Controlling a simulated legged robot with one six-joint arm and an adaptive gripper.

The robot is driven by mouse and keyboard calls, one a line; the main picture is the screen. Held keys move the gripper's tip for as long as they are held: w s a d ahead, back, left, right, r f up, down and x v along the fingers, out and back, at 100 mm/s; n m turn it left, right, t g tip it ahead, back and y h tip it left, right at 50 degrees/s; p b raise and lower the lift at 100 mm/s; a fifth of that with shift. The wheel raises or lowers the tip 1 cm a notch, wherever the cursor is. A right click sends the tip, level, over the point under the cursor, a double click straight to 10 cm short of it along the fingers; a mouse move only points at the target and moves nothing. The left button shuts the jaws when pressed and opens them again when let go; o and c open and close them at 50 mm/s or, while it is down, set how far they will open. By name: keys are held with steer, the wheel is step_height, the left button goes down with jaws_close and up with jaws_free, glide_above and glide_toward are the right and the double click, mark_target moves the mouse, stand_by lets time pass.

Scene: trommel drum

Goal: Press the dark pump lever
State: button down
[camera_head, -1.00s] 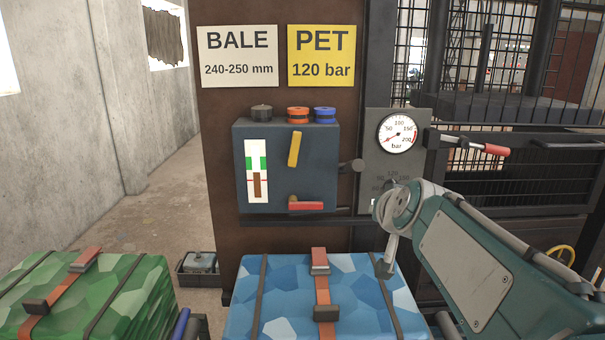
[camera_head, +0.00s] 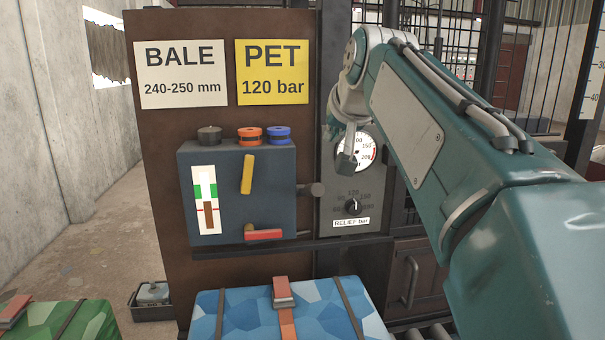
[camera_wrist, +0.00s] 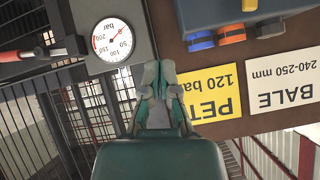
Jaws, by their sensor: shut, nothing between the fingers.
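A dark round-ended lever (camera_head: 317,188) sticks out from the right side of the blue-grey control box (camera_head: 270,192). It looks like the pump lever, but I cannot be sure. My gripper (camera_head: 347,162) is above and to the right of it, in front of the pressure gauge (camera_head: 367,150), whose dial it partly covers. In the wrist view my gripper (camera_wrist: 159,68) is shut and empty, its fingertips pointing toward the panel between the gauge (camera_wrist: 112,40) and the yellow PET sign (camera_wrist: 209,92). I do not make out the dark lever there.
A yellow lever (camera_head: 247,174) and a red-handled lever (camera_head: 265,235) are on the box front. Coloured caps (camera_head: 250,136) stand on its top. A relief dial (camera_head: 352,206) is below the gauge. A blue bale (camera_head: 240,312) lies below. A red handle (camera_wrist: 18,57) shows in the wrist view.

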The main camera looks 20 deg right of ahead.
glide_above(306, 190)
steer(key=s+d, duration=0.1)
steer(key=d, duration=0.1)
step_height(306, 190, down, 8)
steer(key=shift+s+f, duration=0.1)
steer(key=shift+f, duration=0.05)
steer(key=shift+s+a+f, duration=0.15)
steer(key=shift+s+f, duration=0.05)
steer(key=shift+f, duration=0.45)
steer(key=shift+f, duration=0.1)
